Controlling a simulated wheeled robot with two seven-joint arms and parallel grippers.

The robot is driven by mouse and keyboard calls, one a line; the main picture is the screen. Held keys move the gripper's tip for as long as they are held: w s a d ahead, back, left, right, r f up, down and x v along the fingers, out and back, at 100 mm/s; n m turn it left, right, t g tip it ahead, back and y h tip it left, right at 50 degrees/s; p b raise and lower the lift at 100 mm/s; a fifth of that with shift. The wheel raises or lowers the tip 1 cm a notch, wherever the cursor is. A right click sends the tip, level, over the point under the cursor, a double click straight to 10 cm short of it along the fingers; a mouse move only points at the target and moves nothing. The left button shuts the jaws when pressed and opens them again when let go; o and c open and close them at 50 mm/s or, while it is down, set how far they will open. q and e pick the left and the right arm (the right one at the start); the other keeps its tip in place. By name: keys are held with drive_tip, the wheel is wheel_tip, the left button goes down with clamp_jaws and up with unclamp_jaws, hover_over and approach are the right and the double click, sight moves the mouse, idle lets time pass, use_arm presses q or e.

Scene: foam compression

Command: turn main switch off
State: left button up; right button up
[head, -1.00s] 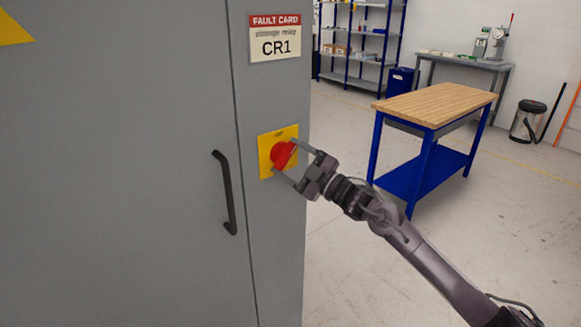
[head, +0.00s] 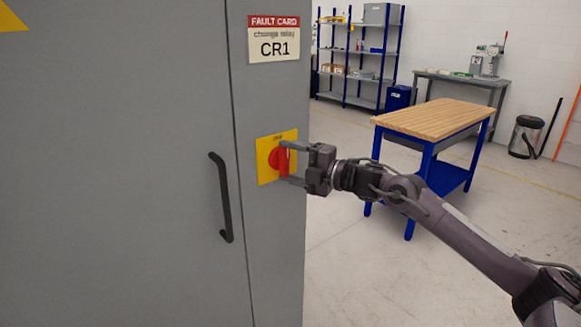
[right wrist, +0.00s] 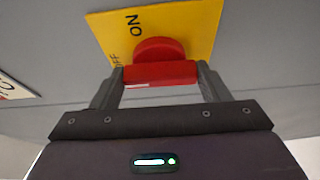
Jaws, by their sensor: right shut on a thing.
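The main switch is a red rotary knob (head: 274,159) on a yellow plate (head: 264,176) on the grey cabinet's right-hand panel. My right gripper (head: 283,163) is shut on the knob's red handle, one finger above and one below. In the head view the handle stands about upright. In the right wrist view the red handle (right wrist: 160,73) lies between both fingers, in front of the round knob base (right wrist: 158,48). The yellow plate (right wrist: 190,22) reads ON; the OFF lettering at its left is partly hidden. My left gripper is not in view.
The grey cabinet (head: 120,120) has a dark door handle (head: 223,200) left of the switch and a CR1 fault card (head: 273,38) above it. A wood-topped blue bench (head: 433,117) stands to the right, behind my arm. Shelving (head: 345,77) is at the back.

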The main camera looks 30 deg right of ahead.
drive_tip(key=shift+f, duration=0.15)
idle(0.4)
drive_tip(key=o, duration=1)
drive_tip(key=shift+b+v, duration=0.5)
drive_tip(key=shift+v, duration=0.25)
drive_tip(key=shift+s+d+f+b, duration=0.1)
drive_tip(key=shift+s+d+b, duration=0.25)
drive_tip(key=shift+s, duration=0.3)
drive_tip(key=shift+b+v, duration=0.55)
drive_tip(key=shift+v, duration=1.9)
